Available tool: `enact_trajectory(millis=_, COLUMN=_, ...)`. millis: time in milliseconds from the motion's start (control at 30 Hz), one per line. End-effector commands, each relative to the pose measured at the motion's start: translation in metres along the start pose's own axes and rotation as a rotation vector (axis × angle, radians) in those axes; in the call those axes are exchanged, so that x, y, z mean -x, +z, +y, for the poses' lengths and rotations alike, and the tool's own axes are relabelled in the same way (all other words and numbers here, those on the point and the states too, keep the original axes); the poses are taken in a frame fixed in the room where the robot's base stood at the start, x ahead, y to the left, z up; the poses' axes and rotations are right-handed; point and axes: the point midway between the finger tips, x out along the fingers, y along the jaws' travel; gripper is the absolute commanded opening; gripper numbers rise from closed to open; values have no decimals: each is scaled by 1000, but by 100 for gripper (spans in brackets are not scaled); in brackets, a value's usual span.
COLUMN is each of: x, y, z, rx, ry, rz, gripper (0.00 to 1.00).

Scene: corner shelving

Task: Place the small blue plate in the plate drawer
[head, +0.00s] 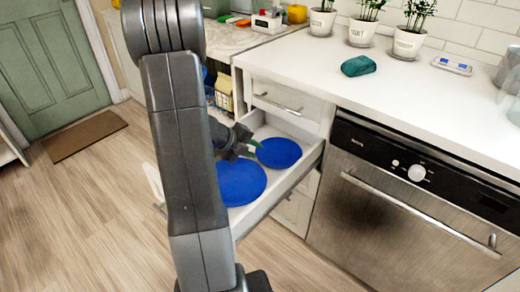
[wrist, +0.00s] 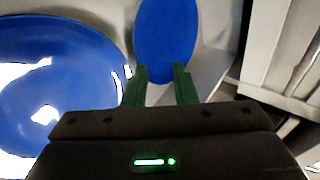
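The small blue plate (head: 279,152) lies in the open white drawer (head: 285,190), toward its inner end. The larger blue plate (head: 240,184) is in the drawer nearer the front, partly hidden by my arm. My gripper (head: 257,145) is at the small plate's left edge, with its green fingers over the drawer. In the wrist view, the fingers (wrist: 160,82) stand apart, with a gap between them. The small plate (wrist: 165,38) shows beyond and between the fingertips; I cannot tell whether they touch it. The large plate (wrist: 60,75) fills the left there.
A white counter (head: 420,100) with potted plants (head: 409,42) and a teal cloth-like item (head: 358,66) is above. A steel dishwasher (head: 400,200) is right of the drawer. Wooden floor (head: 90,220) lies open at left. My arm crosses the head view.

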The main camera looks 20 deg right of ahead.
Motion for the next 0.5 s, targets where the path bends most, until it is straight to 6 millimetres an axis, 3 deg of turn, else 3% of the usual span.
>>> enact_trajectory(millis=33, x=16, y=1, z=-3, rx=3, ry=-1, rz=-4, gripper=25)
enact_trajectory(millis=200, x=49, y=1, z=-2, rx=1, ry=0, rz=-4, gripper=25)
enact_trajectory(millis=500, x=76, y=0, z=0, rx=1, ry=0, rz=-1, gripper=25)
